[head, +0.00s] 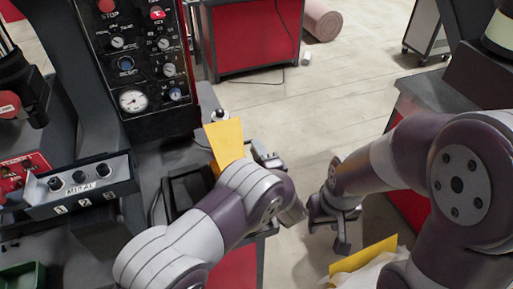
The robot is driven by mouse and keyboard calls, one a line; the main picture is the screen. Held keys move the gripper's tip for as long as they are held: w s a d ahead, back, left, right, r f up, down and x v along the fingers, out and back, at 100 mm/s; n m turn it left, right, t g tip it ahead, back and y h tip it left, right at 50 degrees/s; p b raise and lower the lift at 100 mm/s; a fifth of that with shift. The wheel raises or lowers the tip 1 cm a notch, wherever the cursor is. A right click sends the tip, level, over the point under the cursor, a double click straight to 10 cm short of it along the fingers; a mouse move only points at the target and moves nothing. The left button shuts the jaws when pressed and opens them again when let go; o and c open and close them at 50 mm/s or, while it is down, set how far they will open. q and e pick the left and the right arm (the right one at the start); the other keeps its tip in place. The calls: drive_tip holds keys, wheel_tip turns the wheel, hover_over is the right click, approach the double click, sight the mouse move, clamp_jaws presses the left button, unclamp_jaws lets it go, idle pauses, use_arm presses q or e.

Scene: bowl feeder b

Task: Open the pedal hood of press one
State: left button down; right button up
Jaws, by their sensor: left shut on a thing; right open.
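A yellow plate, which looks like the pedal hood (225,141), stands tilted on the grey bench beside the black control panel of the press. My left arm covers its lower end. My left gripper (264,156) is at the plate's right side, partly hidden by its own wrist; it is shut, seemingly on this hood, though the contact cannot be seen clearly. My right gripper (336,222) is open and empty over the floor, right of the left wrist and apart from the hood.
The control panel (145,60) with gauges and buttons rises at the left. A numbered switch box (80,190) stands at lower left. Another yellow piece (365,258) is at lower right, near my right arm. A red cabinet (255,40) stands behind.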

use_arm(q)
drive_tip(key=shift+w+d+f, duration=0.1)
drive_tip(key=shift+d, duration=0.1)
use_arm(e)
drive_tip(key=shift+d, duration=0.15)
use_arm(q)
drive_tip(key=c, duration=1.2)
unclamp_jaws()
drive_tip(key=shift+o, duration=0.2)
drive_tip(key=shift+a, duration=0.1)
